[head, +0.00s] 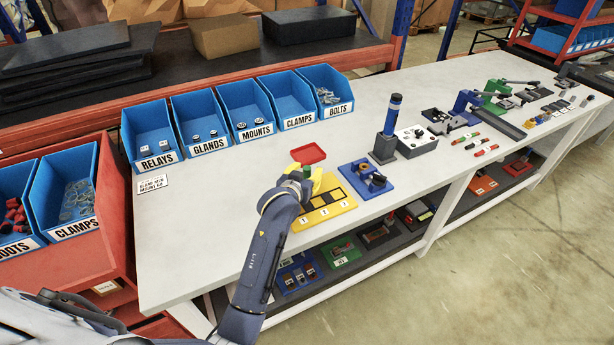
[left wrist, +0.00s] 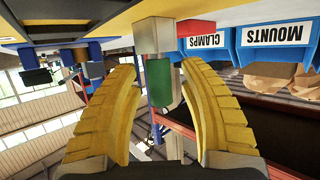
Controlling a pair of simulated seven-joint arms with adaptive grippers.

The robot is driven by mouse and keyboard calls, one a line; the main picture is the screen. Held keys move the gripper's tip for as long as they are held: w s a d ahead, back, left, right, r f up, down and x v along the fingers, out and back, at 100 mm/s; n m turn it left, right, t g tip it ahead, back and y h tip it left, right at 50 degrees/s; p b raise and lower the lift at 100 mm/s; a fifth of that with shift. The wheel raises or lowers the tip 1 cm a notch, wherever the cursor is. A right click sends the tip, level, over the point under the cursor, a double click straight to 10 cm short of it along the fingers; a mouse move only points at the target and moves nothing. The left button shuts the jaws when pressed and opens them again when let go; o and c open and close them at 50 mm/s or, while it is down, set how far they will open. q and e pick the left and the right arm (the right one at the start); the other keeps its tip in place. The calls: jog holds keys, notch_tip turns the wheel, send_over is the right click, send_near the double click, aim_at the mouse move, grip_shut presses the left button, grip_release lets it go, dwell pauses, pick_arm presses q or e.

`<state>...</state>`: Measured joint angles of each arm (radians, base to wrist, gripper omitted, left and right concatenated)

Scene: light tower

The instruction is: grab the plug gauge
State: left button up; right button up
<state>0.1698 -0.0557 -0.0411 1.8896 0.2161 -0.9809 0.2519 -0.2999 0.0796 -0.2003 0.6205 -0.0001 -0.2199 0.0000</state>
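My left gripper (head: 308,183) is over the back left corner of a yellow fixture (head: 336,207) with numbered white labels. In the left wrist view its two yellow fingers (left wrist: 158,72) are spread. A green piece (left wrist: 158,84), which looks like the plug gauge's handle, shows between them, with gaps visible on both sides. A grey block (left wrist: 154,36) adjoins it. The green piece is mostly hidden by the gripper in the head view. My right gripper is not in view.
A red tray (head: 308,154) lies behind the gripper. A blue fixture (head: 366,182) stands to the right, and a dark post with a blue top (head: 390,128) beyond it. Labelled blue bins line the back. The bench's (head: 215,225) left front is clear.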

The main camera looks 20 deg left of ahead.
pick_arm(q)
grip_shut()
dwell(0.3)
jog(key=shift+r, duration=0.15)
